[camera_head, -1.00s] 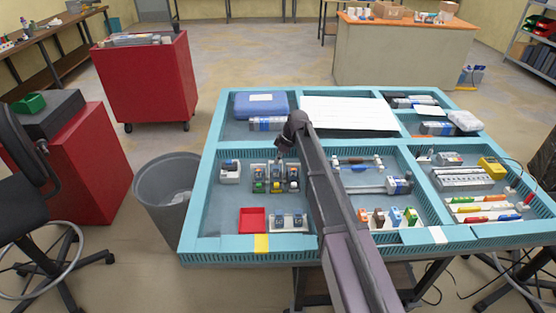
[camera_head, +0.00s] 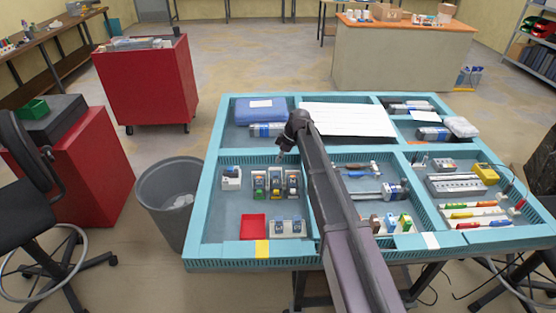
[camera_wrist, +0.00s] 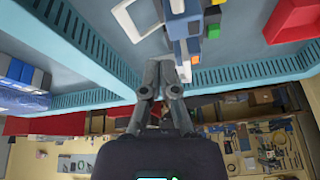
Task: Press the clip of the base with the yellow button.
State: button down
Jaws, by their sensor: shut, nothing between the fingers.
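A row of upright socket bases stands in the front left compartment of the blue tray: a left one (camera_head: 260,183), a middle one (camera_head: 276,183) and a right one (camera_head: 292,183). My gripper (camera_head: 281,158) hangs behind the row, near the compartment's back divider. In the wrist view my gripper (camera_wrist: 165,68) is shut and empty. Just beyond its tips is part of a blue and grey base (camera_wrist: 184,32), cut off by the top edge; small orange and yellow-green parts show beside it.
A red bin (camera_head: 252,228) and a lower group of sockets (camera_head: 285,228) lie in the same compartment. A white device (camera_head: 231,178) stands left of the row. The tray's walls (camera_wrist: 85,50) rise close to the gripper in the wrist view.

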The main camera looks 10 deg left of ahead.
jog(key=w+d+r+p, duration=0.2)
jog(key=w+r+p, duration=0.2)
jog(key=r+p, duration=0.1)
jog(key=shift+w+d+r+p, duration=0.15)
jog(key=shift+d+r+p, duration=0.2)
jog(key=shift+r, duration=0.35)
